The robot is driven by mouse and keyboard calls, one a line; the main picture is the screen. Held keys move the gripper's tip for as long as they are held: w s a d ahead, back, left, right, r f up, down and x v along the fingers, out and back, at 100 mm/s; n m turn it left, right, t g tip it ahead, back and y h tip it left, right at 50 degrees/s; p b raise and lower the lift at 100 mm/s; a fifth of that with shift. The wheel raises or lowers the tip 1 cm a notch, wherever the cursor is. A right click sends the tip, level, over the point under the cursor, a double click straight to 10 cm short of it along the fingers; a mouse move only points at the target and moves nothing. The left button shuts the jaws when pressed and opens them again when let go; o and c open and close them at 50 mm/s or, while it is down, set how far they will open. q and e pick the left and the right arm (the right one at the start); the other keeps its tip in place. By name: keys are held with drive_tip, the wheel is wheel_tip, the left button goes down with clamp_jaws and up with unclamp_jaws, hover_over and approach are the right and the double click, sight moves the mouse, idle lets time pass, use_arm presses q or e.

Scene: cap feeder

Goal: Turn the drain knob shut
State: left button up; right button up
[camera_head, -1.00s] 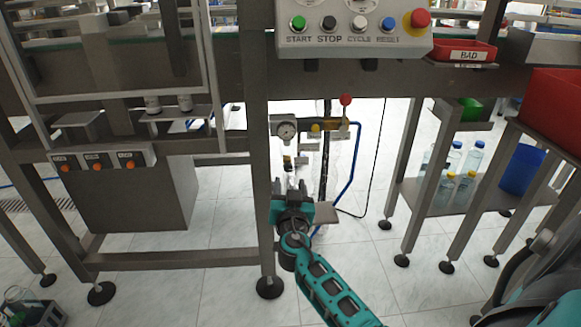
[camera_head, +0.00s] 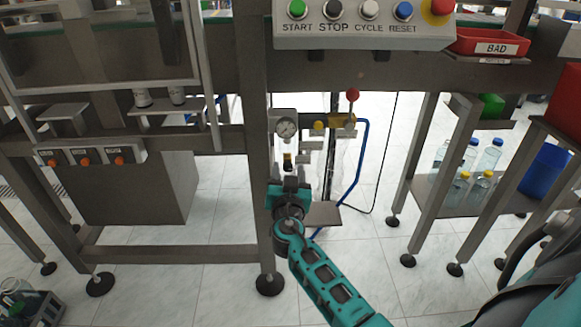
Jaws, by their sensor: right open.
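The air filter unit, with its round gauge (camera_head: 286,128), hangs on the frame post in the middle of the view. Its clear bowl (camera_head: 287,148) with a dark and yellow band points downward. The drain knob cannot be made out; the bottom of the bowl is close to or behind my right gripper. My right gripper (camera_head: 289,174) is open and points up at the underside of the bowl. Its fingertips are small and partly merge with the unit, so I cannot tell whether they touch it. My left gripper is out of view.
A yellow knob (camera_head: 318,126) and a red ball-ended lever (camera_head: 352,95) sit right of the gauge, with a blue hose (camera_head: 360,165) looping down. A grey plate (camera_head: 324,213) is beside my gripper. The control box (camera_head: 364,42) overhangs above.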

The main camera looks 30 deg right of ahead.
drive_tip(key=shift+w+d, duration=0.1)
drive_tip(key=shift+w, duration=0.05)
drive_tip(key=shift+c, duration=0.4)
clamp_jaws()
